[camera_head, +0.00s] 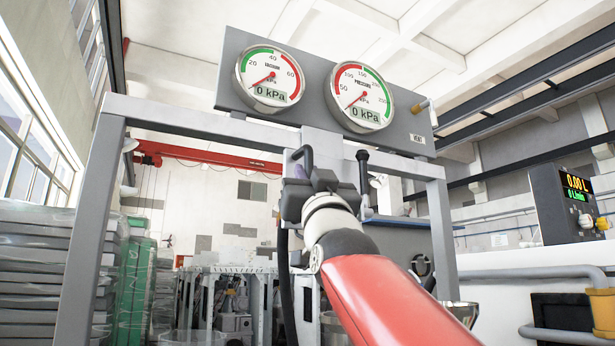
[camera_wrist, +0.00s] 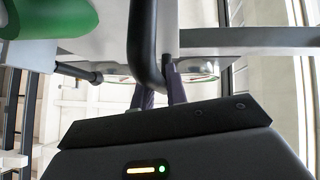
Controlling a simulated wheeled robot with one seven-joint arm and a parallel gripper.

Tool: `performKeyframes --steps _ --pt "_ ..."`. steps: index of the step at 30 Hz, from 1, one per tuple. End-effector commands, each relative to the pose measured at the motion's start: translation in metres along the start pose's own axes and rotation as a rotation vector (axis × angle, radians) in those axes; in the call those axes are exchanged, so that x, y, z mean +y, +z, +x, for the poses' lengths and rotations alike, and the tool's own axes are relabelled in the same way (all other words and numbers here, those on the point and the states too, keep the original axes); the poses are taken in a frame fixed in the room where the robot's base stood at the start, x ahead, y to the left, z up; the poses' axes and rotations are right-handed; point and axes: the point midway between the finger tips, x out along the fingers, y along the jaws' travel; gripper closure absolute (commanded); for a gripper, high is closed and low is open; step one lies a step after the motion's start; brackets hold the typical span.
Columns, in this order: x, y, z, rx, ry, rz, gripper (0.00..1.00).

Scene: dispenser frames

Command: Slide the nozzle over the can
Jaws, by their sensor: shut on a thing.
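The dispenser is a grey frame (camera_head: 96,220) with two round gauges on a panel. A black curved pipe (camera_head: 303,153), which looks like part of the nozzle, stands at my gripper (camera_head: 318,178) in front of the frame's middle post. In the wrist view the pipe (camera_wrist: 143,45) bends down to my gripper's fingers (camera_wrist: 163,92), which are shut on it; the exact contact is partly hidden. A black hose (camera_head: 286,275) hangs below on the left. I cannot make out the can for certain in either view.
The left gauge (camera_head: 270,78) and right gauge (camera_head: 360,97) both read 0 kPa. A black lever (camera_head: 363,165) stands just right of my gripper. A display box (camera_head: 573,200) is at the far right. Stacked grey crates (camera_head: 45,275) stand at the left.

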Motion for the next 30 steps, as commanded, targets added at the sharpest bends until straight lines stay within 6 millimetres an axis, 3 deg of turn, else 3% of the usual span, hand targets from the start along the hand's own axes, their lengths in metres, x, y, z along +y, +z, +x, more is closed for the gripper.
performKeyframes --steps 10,11,15,24,30 --pt "0.001 0.0 0.001 0.001 0.001 -0.001 1.0" --pt "0.001 0.0 0.001 0.001 0.001 -0.001 0.82" --pt "0.001 0.0 0.0 0.001 0.001 -0.001 0.64" --pt "0.001 0.0 -0.002 0.001 0.001 -0.002 0.64" --pt "0.001 0.003 -0.031 0.002 0.002 -0.004 0.64"
